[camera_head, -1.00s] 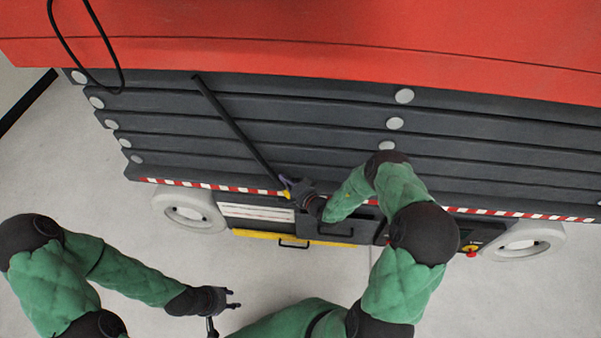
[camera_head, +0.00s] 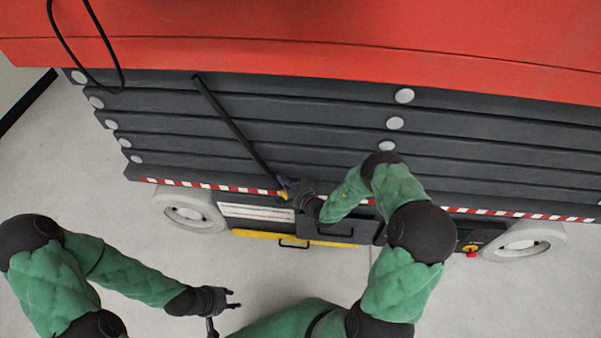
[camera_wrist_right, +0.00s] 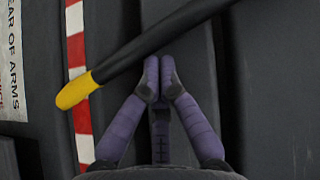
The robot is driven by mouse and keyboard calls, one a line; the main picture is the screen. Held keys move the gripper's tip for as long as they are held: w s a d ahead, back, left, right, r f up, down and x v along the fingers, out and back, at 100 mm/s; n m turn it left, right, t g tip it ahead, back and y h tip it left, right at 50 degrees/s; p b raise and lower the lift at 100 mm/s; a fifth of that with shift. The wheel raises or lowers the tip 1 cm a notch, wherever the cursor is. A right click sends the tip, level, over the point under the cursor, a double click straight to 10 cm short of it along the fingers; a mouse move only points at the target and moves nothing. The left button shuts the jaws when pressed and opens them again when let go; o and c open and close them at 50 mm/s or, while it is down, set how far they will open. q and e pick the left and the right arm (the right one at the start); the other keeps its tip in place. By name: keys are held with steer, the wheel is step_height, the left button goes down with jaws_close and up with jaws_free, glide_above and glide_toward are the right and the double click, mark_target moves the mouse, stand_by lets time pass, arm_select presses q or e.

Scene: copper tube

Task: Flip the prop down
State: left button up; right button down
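The prop is a long black bar (camera_head: 235,130) with a yellow end. It leans diagonally across the dark folded side panels, from the upper left down to the striped edge. My right gripper (camera_head: 284,187) is at its lower end. In the right wrist view the bar (camera_wrist_right: 160,38) runs across just past the fingertips, with its yellow end (camera_wrist_right: 77,91) to the left. There my right gripper's fingertips (camera_wrist_right: 159,72) are together, close against the bar's lower edge; contact is unclear. No bar shows between the fingers. My left gripper (camera_head: 234,298) is open and empty over the floor.
The red body (camera_head: 330,40) of the machine is above the dark panels. A red-and-white striped strip (camera_head: 500,213), a dark box with a handle (camera_head: 325,228) and a yellow bar (camera_head: 262,235) lie below. White wheels (camera_head: 190,212) stand at both sides. Floor in front is clear.

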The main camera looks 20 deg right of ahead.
mark_target(274, 183)
steer(key=shift+w+a+f, duration=0.5)
steer(key=shift+a+f, duration=0.1)
steer(key=shift+a, duration=0.2)
steer(key=shift+w+a+f, duration=0.45)
steer(key=shift+a+f, duration=0.15)
steer(key=shift+a, duration=0.2)
stand_by(2.8)
steer(key=shift+s+d+r+p, duration=0.55)
steer(key=shift+d+r+p, duration=0.2)
steer(key=shift+d, duration=0.2)
steer(key=shift+s+d+r+p, duration=0.6)
steer(key=shift+d+r+p, duration=0.2)
steer(key=shift+d, duration=0.2)
steer(key=shift+s+d+r+p, duration=0.55)
steer(key=shift+d+r+p, duration=0.2)
steer(key=shift+d, duration=0.2)
steer(key=shift+s+d+r+p, duration=0.6)
steer(key=shift+d+r+p, duration=0.1)
steer(key=shift+d, duration=0.25)
steer(key=shift+s+d+r+p, duration=0.6)
steer(key=shift+d+r, duration=0.15)
steer(key=shift+d, duration=0.25)
steer(key=shift+s+d+r+p, duration=0.6)
steer(key=shift+d+r, duration=0.1)
steer(key=shift+d, duration=0.25)
